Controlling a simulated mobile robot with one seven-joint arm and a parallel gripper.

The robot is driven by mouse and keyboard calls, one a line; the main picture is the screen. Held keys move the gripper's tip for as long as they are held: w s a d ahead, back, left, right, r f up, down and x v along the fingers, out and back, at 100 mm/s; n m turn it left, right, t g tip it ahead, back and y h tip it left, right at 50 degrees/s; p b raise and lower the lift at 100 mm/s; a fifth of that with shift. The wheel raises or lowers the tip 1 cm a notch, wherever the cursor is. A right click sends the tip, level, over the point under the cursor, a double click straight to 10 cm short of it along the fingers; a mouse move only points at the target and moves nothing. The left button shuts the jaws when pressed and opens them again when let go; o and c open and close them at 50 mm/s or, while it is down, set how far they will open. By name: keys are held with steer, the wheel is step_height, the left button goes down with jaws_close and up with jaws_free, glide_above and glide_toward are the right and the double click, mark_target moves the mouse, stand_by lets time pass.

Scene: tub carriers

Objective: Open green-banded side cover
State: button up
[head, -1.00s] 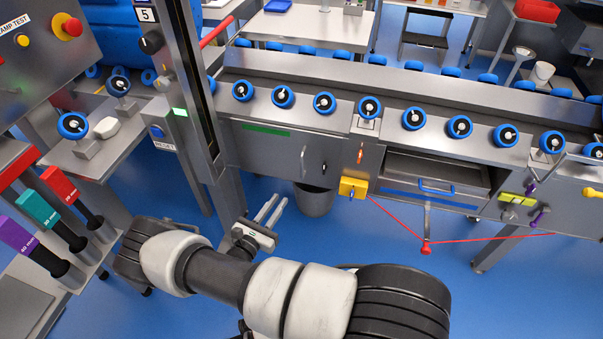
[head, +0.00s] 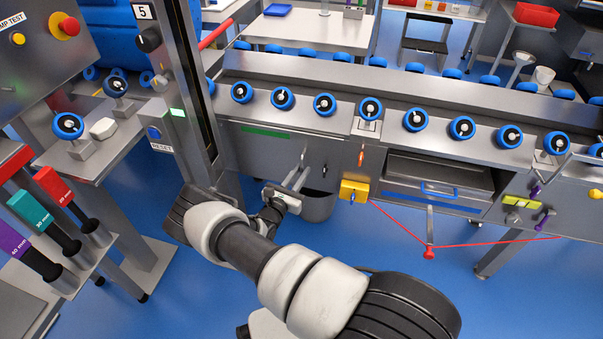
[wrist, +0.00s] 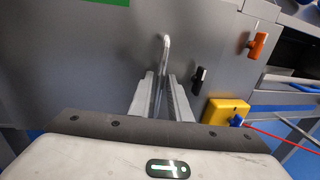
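The side cover (head: 255,150) is a grey metal panel on the front of the conveyor, with a green band (head: 265,131) along its top. In the wrist view the cover (wrist: 95,60) fills the upper left and appears closed, and a bit of the green band (wrist: 105,2) shows. A pale bar handle (wrist: 165,52) stands out from it. My gripper (wrist: 163,78) is open, with one finger on each side of the handle; contact is not visible. In the head view my gripper (head: 296,178) is at the cover's lower right. A small black latch (wrist: 198,78) sits right of the handle.
A yellow box (head: 354,190) with a red cord lies to the right, below an orange lever (head: 360,158). A grey bin (head: 318,206) stands behind my gripper. A steel post (head: 195,100) rises at the cover's left. Blue floor is clear in front.

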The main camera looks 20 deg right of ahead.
steer(key=shift+w+d, duration=0.35)
steer(key=shift+d, duration=0.05)
jaws_close()
steer(key=shift+s+a, duration=0.1)
